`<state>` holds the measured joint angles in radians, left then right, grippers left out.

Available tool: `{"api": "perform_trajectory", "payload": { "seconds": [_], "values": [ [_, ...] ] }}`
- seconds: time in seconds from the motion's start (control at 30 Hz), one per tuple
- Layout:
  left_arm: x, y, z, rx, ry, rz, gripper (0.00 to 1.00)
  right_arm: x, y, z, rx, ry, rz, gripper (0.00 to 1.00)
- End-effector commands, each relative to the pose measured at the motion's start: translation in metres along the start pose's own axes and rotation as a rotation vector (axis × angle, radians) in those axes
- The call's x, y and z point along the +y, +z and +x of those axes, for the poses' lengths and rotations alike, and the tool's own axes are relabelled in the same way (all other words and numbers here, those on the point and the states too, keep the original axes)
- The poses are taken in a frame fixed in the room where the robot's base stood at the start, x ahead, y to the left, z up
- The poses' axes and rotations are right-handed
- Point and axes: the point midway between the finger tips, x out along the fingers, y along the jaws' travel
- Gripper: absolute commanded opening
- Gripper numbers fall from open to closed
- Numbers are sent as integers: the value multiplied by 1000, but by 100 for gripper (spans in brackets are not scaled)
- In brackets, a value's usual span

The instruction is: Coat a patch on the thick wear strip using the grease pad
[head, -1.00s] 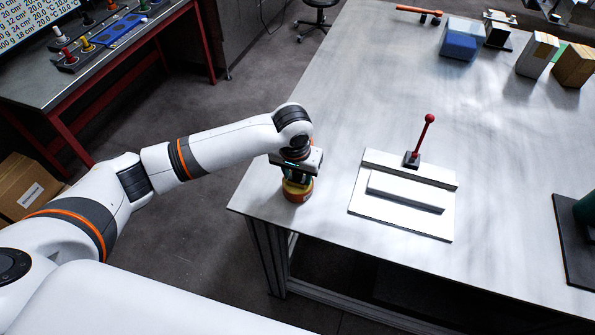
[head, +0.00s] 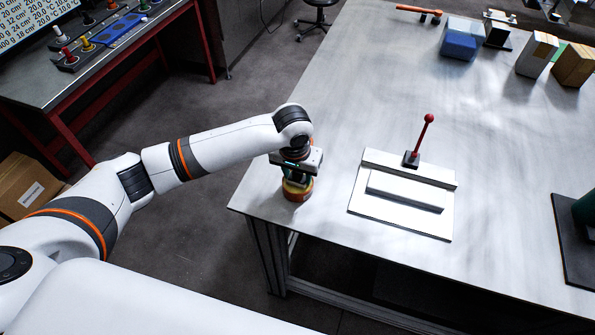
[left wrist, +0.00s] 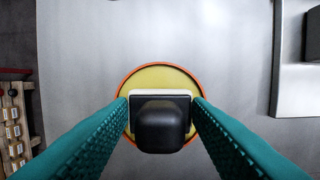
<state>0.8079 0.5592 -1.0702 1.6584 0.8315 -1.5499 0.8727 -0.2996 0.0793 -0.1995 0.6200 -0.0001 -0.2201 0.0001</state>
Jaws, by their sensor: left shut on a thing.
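My left gripper (head: 297,178) is at the table's near left corner, pointing down. In the left wrist view its teal fingers are shut on the black knob of the grease pad (left wrist: 160,126), which has a pale plate below. Under the pad is a round tin (left wrist: 160,76) with an orange rim and yellow inside; it also shows in the head view (head: 297,192). Whether the pad touches the yellow surface cannot be told. To the right lies a white plate (head: 382,215) with a long front strip (head: 405,193) and a longer back strip (head: 410,168). My right gripper is not in view.
A red-knobbed lever (head: 425,135) stands at the back of the white plate. A dark green object (head: 585,212) is at the right edge. Blue (head: 459,46) and wooden (head: 573,65) blocks are at the back. The middle of the table is clear.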

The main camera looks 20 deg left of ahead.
Motion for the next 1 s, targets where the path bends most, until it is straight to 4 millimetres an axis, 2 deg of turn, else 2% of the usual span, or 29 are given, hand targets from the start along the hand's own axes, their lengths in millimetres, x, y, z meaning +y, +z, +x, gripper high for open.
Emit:
{"api": "perform_trajectory", "payload": {
  "seconds": [1.0],
  "values": [
    [0, -1, 2, 3, 1, 0, 26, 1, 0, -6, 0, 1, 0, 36]
  ]
}}
